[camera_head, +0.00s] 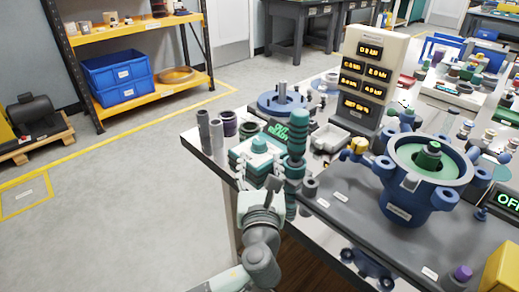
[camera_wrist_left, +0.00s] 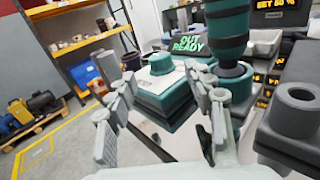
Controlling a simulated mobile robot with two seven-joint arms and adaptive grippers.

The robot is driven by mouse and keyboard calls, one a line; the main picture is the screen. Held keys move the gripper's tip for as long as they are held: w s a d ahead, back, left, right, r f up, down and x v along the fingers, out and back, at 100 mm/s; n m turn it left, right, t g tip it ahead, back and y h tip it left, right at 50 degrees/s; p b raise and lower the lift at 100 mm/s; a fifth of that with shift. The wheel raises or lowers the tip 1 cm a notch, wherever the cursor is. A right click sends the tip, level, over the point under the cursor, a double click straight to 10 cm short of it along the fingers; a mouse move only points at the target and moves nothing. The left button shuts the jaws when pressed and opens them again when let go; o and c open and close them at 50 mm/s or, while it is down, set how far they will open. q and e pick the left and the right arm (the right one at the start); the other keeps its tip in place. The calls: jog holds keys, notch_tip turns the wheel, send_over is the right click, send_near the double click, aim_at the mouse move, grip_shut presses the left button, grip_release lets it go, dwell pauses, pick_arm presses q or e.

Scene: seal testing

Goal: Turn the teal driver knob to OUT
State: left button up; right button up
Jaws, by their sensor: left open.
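The teal driver knob (camera_head: 259,145) is a short round cap on top of a teal and white box at the bench's near left corner. It also shows in the left wrist view (camera_wrist_left: 160,63), upright on the box. A small green display (camera_wrist_left: 188,44) behind it reads "OUT READY". My left gripper (camera_head: 263,175) is open at the near side of the box. In the left wrist view its two fingers (camera_wrist_left: 160,88) stand apart, with the box and knob ahead between them. I see no contact with the knob. My right gripper is not in view.
A tall ribbed teal column (camera_head: 297,140) stands just right of the box, close to my right-hand finger. Grey cylinders (camera_head: 204,132) stand left behind it. A blue vessel (camera_head: 403,205) and a display tower (camera_head: 370,75) occupy the bench further right.

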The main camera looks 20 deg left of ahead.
pick_arm(q)
jog(key=shift+v, duration=1.8)
jog(key=shift+o, duration=0.8)
